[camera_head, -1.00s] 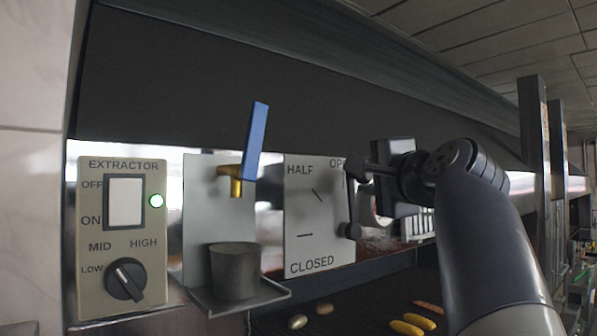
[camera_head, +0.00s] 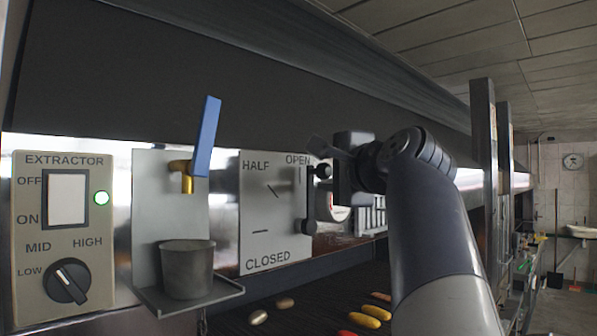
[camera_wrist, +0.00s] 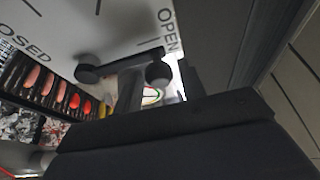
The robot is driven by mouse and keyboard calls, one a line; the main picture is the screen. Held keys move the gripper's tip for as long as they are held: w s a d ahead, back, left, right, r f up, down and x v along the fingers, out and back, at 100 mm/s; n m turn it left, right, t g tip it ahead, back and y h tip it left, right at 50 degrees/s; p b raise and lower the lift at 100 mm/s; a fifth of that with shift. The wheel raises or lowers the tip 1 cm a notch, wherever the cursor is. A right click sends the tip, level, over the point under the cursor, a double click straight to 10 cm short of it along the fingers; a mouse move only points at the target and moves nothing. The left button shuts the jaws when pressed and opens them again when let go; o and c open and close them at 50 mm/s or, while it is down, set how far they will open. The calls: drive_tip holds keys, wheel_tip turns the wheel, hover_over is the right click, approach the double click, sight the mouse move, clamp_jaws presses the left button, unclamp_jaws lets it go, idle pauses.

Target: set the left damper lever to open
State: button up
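The left damper plate (camera_head: 255,205) carries the marks HALF, OPEN and CLOSED. Its black lever (camera_head: 310,200) stands nearly upright from the pivot at the plate's lower right, with its round knob (camera_head: 323,171) up by the OPEN mark. In the wrist view the lever (camera_wrist: 118,66) points along the OPEN mark, with the knob (camera_wrist: 158,74) at its end. My gripper (camera_head: 328,163) is at the knob, just right of the plate. Its fingers look spread apart around the knob, and I see no firm grip. My gripper's body hides part of the wrist view (camera_wrist: 160,92).
The extractor panel (camera_head: 37,240) is at the left, beside a blue-handled tap (camera_head: 207,135) above a grey cup (camera_head: 187,268) on a small shelf (camera_head: 225,290). Food lies on the grill (camera_head: 290,318) below. Steel posts (camera_head: 483,170) stand right of my arm.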

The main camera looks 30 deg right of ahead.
drive_tip(key=shift+o, duration=0.9)
